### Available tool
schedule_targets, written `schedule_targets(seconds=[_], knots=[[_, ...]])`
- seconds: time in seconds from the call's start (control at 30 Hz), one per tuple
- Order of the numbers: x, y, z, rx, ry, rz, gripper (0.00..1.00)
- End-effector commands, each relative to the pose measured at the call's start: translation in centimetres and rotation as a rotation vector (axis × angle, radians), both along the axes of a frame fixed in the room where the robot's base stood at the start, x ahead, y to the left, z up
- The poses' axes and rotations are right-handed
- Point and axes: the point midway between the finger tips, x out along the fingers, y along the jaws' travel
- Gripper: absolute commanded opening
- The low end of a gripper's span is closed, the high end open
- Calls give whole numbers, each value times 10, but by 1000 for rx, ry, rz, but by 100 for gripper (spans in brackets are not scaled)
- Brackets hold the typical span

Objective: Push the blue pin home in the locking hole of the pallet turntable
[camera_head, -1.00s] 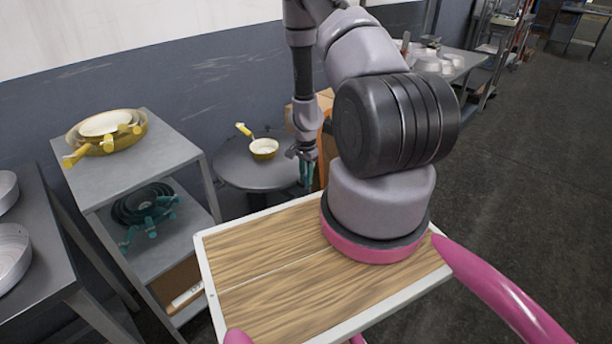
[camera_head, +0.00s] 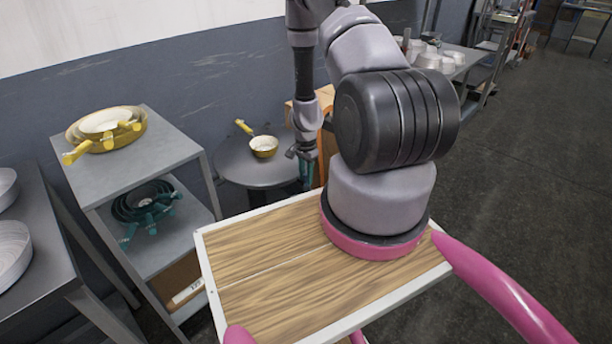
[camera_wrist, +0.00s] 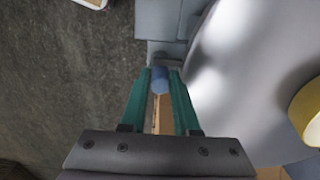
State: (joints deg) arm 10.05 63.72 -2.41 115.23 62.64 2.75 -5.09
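The pallet turntable is the round grey table (camera_head: 238,172) beyond my wooden-topped base in the head view. Its smooth grey top (camera_wrist: 235,90) fills much of the right of the wrist view. My gripper (camera_head: 306,176) points down at the turntable's right edge. In the wrist view, its two green fingers (camera_wrist: 160,82) stand a little apart with the blue pin (camera_wrist: 159,80) between their tips. The pin fills the gap and looks held. The locking hole is hidden, and I cannot tell how deep the pin sits.
A small yellow pan (camera_head: 264,147) stands on the turntable, its handle towards the back left. A grey shelf rack (camera_head: 170,150) at left holds yellow pans (camera_head: 105,128) above and dark green-handled pans (camera_head: 148,202) below. An orange-brown box (camera_head: 327,140) stands behind my arm.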

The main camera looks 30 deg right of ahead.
Motion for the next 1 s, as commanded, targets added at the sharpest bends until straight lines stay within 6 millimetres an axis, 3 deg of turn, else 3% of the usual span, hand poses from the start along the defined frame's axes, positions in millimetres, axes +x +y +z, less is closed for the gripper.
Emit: schedule_targets(seconds=[0.03, 0.07, 0.6, 0.77, 1.0], knots=[[0, 0, 0, 0, 0, 0, 52], [0, 0, 0, 0, 0, 0, 61], [4, 1, 5, 0, -6, 3, 61], [5, 2, 28, -1, -9, 7, 61], [2, 1, 77, -2, -6, 5, 61]])
